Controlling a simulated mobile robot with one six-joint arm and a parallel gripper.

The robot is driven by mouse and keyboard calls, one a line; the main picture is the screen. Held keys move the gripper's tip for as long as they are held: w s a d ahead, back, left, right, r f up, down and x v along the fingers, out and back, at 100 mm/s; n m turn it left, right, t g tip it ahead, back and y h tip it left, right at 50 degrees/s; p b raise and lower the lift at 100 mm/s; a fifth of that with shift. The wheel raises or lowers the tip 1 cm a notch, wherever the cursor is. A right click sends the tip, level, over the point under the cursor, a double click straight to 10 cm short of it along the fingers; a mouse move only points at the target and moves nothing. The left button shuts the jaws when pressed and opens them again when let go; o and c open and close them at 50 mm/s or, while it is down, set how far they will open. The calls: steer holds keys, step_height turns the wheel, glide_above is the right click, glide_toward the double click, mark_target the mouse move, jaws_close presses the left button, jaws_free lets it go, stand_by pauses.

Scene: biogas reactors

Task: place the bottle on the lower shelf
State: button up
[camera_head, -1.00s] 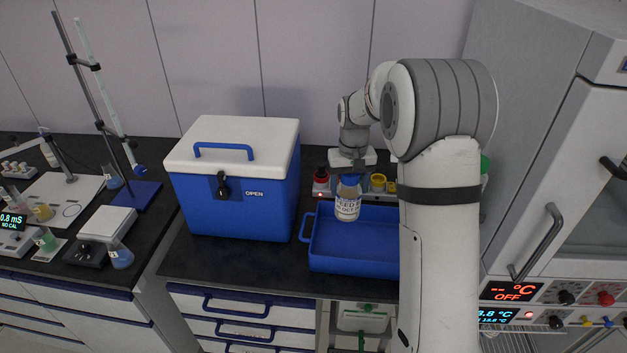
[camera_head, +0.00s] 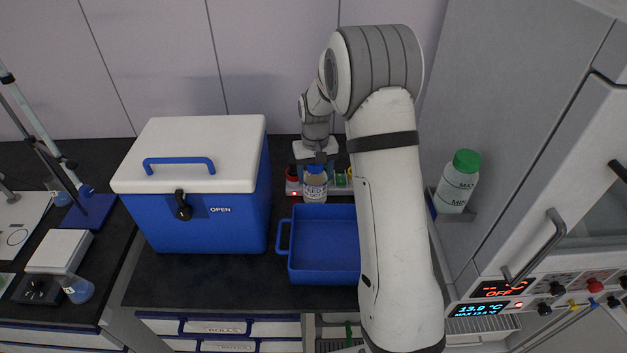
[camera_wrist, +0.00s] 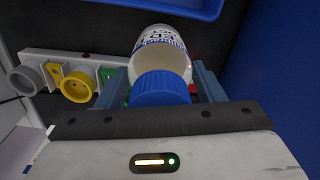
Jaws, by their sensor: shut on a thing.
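The bottle (camera_head: 315,189) has a blue cap and a white label with dark print. My gripper (camera_head: 317,161) is shut on it near the cap and holds it upright at the back edge of the blue tray. In the wrist view the bottle (camera_wrist: 163,48) points away from the camera, with its blue cap (camera_wrist: 160,87) between the two fingers. I cannot tell whether its base touches anything. On the right is a grey cabinet (camera_head: 460,120) with a handle and a lit temperature display. The lower shelf cannot be clearly made out.
A blue cool box (camera_head: 200,222) with a white lid stands left of the empty blue tray (camera_head: 325,245). A power strip with colored sockets (camera_wrist: 65,80) lies behind the tray. A green-capped bottle (camera_head: 457,185) sits in a holder on the cabinet's side.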

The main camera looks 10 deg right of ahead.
mark_target(315, 182)
step_height(315, 182, down, 3)
steer(key=shift+s+f+p, duration=0.1)
steer(key=shift+f+p, duration=0.1)
steer(key=shift+p, duration=0.15)
steer(key=shift+s+a, duration=0.1)
steer(key=shift+f, duration=0.1)
steer(key=o, duration=1.2)
steer(key=shift+o, duration=0.2)
